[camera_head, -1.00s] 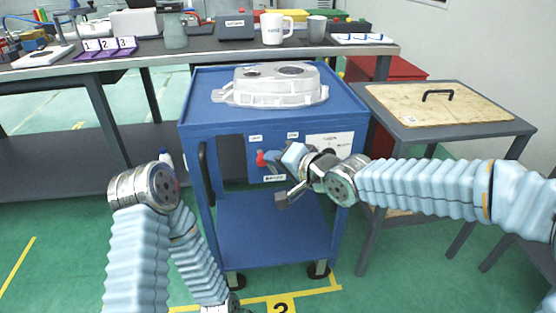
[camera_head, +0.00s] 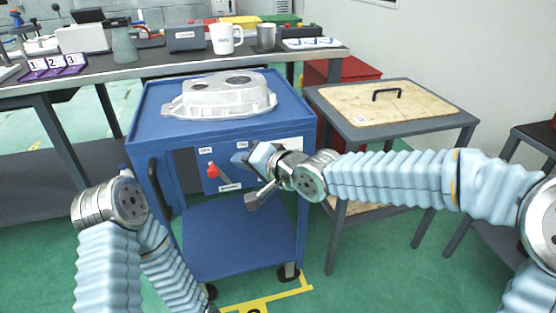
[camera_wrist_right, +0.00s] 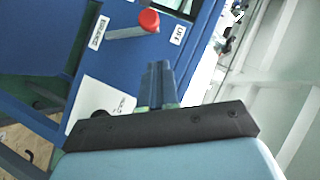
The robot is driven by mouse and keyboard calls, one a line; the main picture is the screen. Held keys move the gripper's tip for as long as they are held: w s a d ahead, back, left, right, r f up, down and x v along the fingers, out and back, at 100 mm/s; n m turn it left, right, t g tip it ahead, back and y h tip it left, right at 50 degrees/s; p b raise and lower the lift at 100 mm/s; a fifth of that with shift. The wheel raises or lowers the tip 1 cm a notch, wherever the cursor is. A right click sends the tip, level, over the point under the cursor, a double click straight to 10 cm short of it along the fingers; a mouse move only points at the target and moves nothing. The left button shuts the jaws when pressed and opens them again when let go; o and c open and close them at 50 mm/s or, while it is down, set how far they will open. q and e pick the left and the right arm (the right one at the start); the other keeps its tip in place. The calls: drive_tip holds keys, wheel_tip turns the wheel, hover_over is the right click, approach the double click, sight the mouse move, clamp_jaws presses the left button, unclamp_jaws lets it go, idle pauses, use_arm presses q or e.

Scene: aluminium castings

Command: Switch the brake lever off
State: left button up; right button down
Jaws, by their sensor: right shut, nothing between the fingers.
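The brake lever has a red knob (camera_head: 212,170) and a grey arm, on the front panel of the blue cart (camera_head: 221,238). The knob is tilted up and left in the head view, toward the left of two small upper labels. In the right wrist view the red knob (camera_wrist_right: 149,20) shows near the top, with the lever arm running left from it. My right gripper (camera_head: 241,157) is shut and empty, just right of the knob and apart from it. Its closed fingers (camera_wrist_right: 158,84) point toward the panel in the wrist view. My left arm is low at left; its gripper is out of view.
A grey casting (camera_head: 219,96) lies on the cart top. A side table with a wooden lid (camera_head: 420,108) stands right of the cart, close behind my right arm. A long bench (camera_head: 100,80) with a white mug (camera_head: 226,39) runs behind. Green floor is open in front.

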drive_tip(key=p+v, duration=0.4)
drive_tip(key=v, duration=0.4)
drive_tip(key=shift+s+r, duration=0.3)
drive_tip(key=shift+s, duration=0.05)
drive_tip(key=shift+a+f, duration=0.1)
drive_tip(key=s+d+f+g+h, duration=0.1)
drive_tip(key=d+f+g, duration=0.15)
drive_tip(key=f, duration=0.95)
drive_tip(key=d+f+g+h, duration=0.1)
drive_tip(key=d+f+h, duration=0.15)
drive_tip(key=f, duration=0.95)
drive_tip(key=s+d+f+g+h, duration=0.1)
drive_tip(key=s+d+f, duration=0.2)
drive_tip(key=s+f, duration=0.2)
drive_tip(key=s+d+f+g+h, duration=0.1)
drive_tip(key=s+d+f+g, duration=0.1)
drive_tip(key=s+f, duration=0.3)
drive_tip(key=s+d+f+n+g+h, duration=0.1)
drive_tip(key=s+d+f, duration=0.3)
drive_tip(key=f, duration=0.7)
drive_tip(key=shift+s+g, duration=0.45)
drive_tip(key=shift+s, duration=0.6)
